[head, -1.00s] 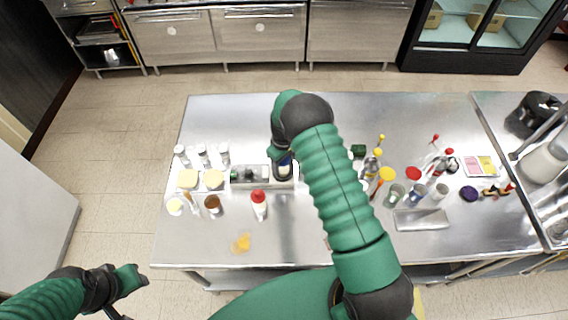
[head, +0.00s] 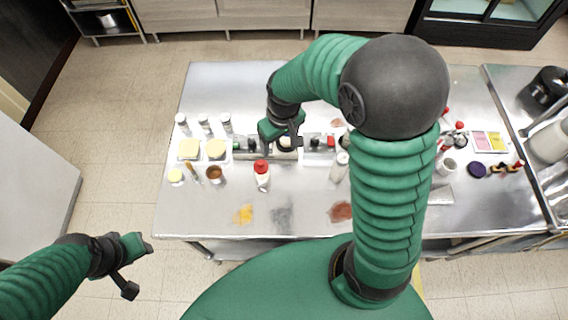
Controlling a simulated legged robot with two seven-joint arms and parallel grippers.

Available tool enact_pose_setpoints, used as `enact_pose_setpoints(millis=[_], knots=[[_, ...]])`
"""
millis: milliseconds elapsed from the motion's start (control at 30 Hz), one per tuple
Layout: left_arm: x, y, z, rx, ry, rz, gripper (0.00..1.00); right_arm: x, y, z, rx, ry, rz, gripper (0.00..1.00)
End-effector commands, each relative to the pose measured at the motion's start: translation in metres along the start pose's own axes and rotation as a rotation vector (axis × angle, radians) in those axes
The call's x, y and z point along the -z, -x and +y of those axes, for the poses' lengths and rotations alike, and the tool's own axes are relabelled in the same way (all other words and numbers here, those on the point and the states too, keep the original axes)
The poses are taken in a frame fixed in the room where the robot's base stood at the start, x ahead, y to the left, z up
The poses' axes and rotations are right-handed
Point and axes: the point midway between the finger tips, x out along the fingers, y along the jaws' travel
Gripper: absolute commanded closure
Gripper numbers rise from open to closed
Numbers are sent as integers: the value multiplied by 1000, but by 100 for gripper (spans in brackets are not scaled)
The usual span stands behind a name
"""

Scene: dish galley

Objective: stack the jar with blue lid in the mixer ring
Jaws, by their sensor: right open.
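My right gripper (head: 284,138) is open and points down over the row of small equipment at the middle of the steel table. A pale round piece with a dark rim (head: 285,144) shows between and under its fingers. I cannot tell if this is the jar or part of the mixer ring. No blue lid can be made out clearly; the gripper and arm cover much of that spot. Small bench units with coloured parts stand on either side, one at the left (head: 253,147) and one at the right (head: 318,143). My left gripper (head: 141,270) is open and empty, off the table's left front.
A red-capped bottle (head: 262,178) stands in front of the equipment. White-capped jars (head: 204,124), yellow-topped containers (head: 189,150) and a brown-filled cup (head: 215,174) stand at left. Powder patches (head: 243,214) mark the front. My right arm hides part of the crowded right side.

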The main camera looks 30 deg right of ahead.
Motion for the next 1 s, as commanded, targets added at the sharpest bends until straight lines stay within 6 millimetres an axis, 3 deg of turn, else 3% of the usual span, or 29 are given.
enact_pose_setpoints(millis=[33, 100, 200, 333, 567, 667, 867, 1000], knots=[[0, 0, 0, 0, 0, 0, 64, -22, 8, -15, 1, -13, 24, 27], [0, 0, 0, 0, 0, 0, 64, -47, 13, -30, 0, -34, 53, 27], [0, 0, 0, 0, 0, 0, 64, -73, 15, -41, 2, -55, 79, 27], [0, 0, 0, 0, 0, 0, 64, -85, 15, -46, 2, -66, 90, 27], [0, -1, 0, 0, 0, 0, 64, -86, 14, -46, 3, -67, 88, 27], [-4, -18, 0, 0, 0, 0, 64, -88, -4, -46, 2, -67, 88, 27], [-20, -84, 0, 0, 0, -1, 64, -98, -71, -47, 2, -67, 87, 27], [-21, -88, 0, 0, 0, -1, 64, -98, -75, -47, 2, -67, 87, 27]])
